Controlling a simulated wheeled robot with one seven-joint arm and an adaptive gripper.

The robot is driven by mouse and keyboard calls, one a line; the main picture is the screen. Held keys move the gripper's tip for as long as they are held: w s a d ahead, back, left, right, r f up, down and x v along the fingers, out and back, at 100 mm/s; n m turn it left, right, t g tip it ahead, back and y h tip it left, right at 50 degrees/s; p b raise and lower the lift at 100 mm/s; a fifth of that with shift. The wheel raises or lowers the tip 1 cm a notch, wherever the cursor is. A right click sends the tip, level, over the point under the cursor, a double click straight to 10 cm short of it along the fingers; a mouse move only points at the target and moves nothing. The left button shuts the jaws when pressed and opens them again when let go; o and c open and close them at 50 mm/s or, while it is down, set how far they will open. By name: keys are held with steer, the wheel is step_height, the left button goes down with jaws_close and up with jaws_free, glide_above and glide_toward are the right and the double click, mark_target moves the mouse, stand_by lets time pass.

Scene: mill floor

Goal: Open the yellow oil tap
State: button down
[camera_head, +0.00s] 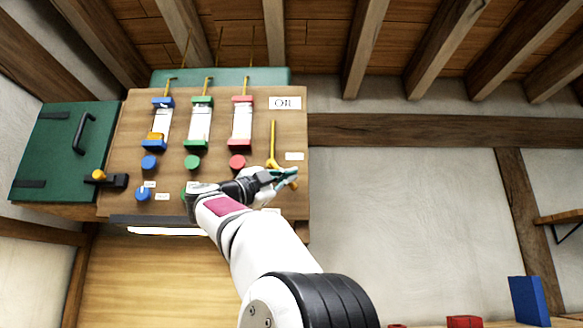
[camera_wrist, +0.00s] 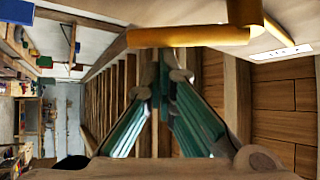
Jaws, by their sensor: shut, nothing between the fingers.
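The yellow oil tap (camera_head: 273,142) is on the right side of the wooden panel, below the OIL sign, with a thin upright rod and a thicker part at its lower end. In the wrist view the yellow tap (camera_wrist: 190,37) shows large, with a bar running sideways just above my fingertips. My gripper (camera_head: 288,180) is at the tap's lower end, and its body hides part of the panel there. The wrist view shows my gripper (camera_wrist: 163,75) shut with nothing between the fingers. I cannot tell whether the fingers touch the tap.
Blue (camera_head: 158,124), green (camera_head: 200,122) and red (camera_head: 241,121) gauges with round knobs are left of the tap. A green box (camera_head: 65,140) with a black handle is at far left. Ceiling beams are above.

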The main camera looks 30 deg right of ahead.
steer(key=shift+w+a+f+m+y+p, duration=0.3)
steer(key=shift+w+a+f+m+p, duration=0.15)
steer(key=shift+w+a+f, duration=0.2)
steer(key=shift+s+r, duration=0.1)
